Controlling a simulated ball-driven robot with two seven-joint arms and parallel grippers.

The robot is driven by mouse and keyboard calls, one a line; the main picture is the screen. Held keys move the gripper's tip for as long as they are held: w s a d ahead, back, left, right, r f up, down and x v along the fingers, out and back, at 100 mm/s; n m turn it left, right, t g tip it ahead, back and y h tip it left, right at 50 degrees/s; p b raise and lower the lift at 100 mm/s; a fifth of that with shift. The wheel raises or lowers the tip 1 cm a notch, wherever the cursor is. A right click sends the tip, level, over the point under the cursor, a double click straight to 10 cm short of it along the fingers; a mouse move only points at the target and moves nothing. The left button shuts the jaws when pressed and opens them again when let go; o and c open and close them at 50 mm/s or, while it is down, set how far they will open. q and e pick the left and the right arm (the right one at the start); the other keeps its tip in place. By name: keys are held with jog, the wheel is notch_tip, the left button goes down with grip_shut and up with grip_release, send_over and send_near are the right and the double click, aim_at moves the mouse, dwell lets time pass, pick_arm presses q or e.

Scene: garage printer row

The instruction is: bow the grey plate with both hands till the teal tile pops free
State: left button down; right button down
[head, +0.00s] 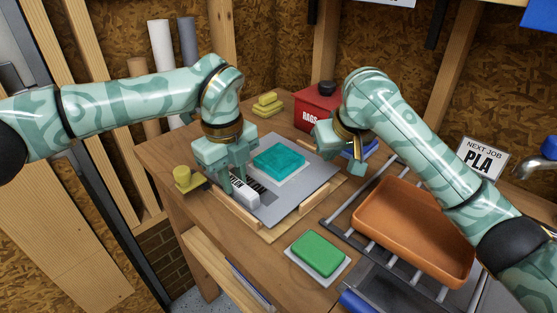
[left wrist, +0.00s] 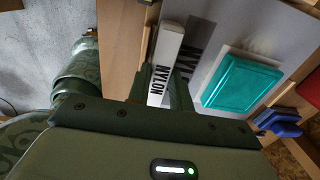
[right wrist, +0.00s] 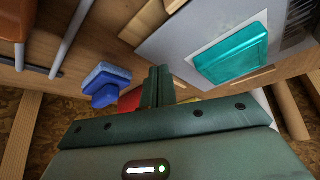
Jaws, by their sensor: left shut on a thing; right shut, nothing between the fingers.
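The grey plate (head: 318,174) lies flat on a wooden base on the bench. The teal tile (head: 279,160) sits on a pale square on the plate; the tile also shows in the left wrist view (left wrist: 242,83) and right wrist view (right wrist: 232,52). My left gripper (left wrist: 160,88) is shut on a white block marked NYLON (left wrist: 164,62), over the plate's near left part. In the head view the block (head: 245,194) appears beside printed dark lettering on the plate. My right gripper (right wrist: 158,86) is shut and empty, beyond the plate's right side, apart from it.
A green tile on a pale square (head: 315,253) lies at the bench front. An orange tray (head: 412,232) sits on a metal rack to the right. A red RAGS box (head: 314,108), blue brush-like piece (right wrist: 108,80) and yellow pieces (head: 184,177) stand around the plate.

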jog(key=shift+f, duration=0.9)
dwell(1.6)
notch_tip(320, 180, up, 8)
dwell(0.8)
jog(key=shift+r, duration=0.1)
pick_arm(q)
jog(key=c, duration=1.2)
grip_release()
jog(key=shift+o, duration=0.2)
notch_tip(320, 180, up, 12)
jog(key=shift+s+a, duration=0.15)
jog(key=shift+a, duration=0.05)
